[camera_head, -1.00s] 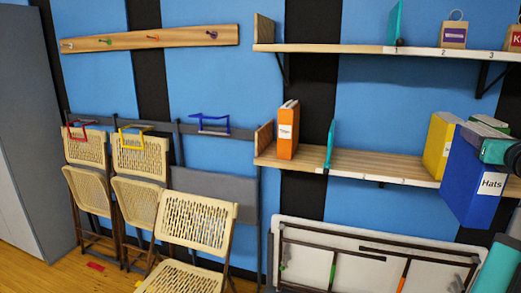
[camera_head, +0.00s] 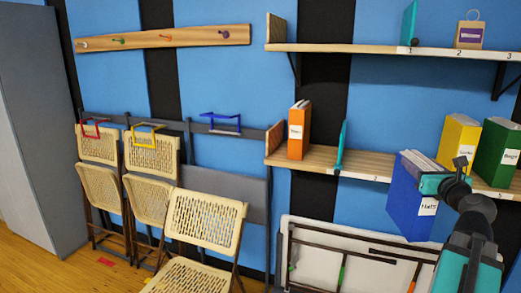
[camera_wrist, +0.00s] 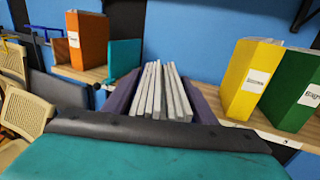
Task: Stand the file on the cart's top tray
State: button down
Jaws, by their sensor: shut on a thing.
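My gripper (camera_head: 436,182) is shut on the blue file (camera_head: 408,206), labelled "Hats", at its upper right edge. The file hangs upright in front of the lower shelf, its lower part below the shelf board. In the wrist view the blue file (camera_wrist: 205,101) shows from above as two dark bluish covers around pale pages. The teal part of my gripper fills the foreground there, and its fingertips are not clear. No cart or tray shows in either view.
The lower shelf (camera_head: 350,163) holds an orange file (camera_head: 299,132), a teal divider (camera_head: 340,148), a yellow file (camera_head: 458,137) and a green file (camera_head: 497,150). Folding chairs (camera_head: 204,222) stand at the left. A folded table (camera_head: 350,240) leans below the shelf.

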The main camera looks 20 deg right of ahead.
jog(key=w+a+f+n+y, duration=0.3)
jog(key=w+a+f+y, duration=0.2)
jog(key=w+a+f, duration=0.45)
jog(key=w+a+f+n+y, duration=0.35)
jog(key=w+a+f, duration=0.25)
jog(key=a+f, duration=0.65)
jog(key=a+f+n+g+y, duration=0.25)
jog(key=a+f+y, duration=0.3)
jog(key=a, duration=0.65)
jog(key=a+f+n+g+y, duration=0.1)
jog(key=a+f+n+y, duration=0.4)
jog(key=a, duration=0.6)
jog(key=s+a+g+y, duration=0.1)
jog(key=s+a+g, duration=0.2)
jog(key=s+a, duration=0.1)
jog(key=shift+a+r, duration=0.4)
jog(key=shift+a, duration=0.15)
jog(key=shift+s, duration=0.1)
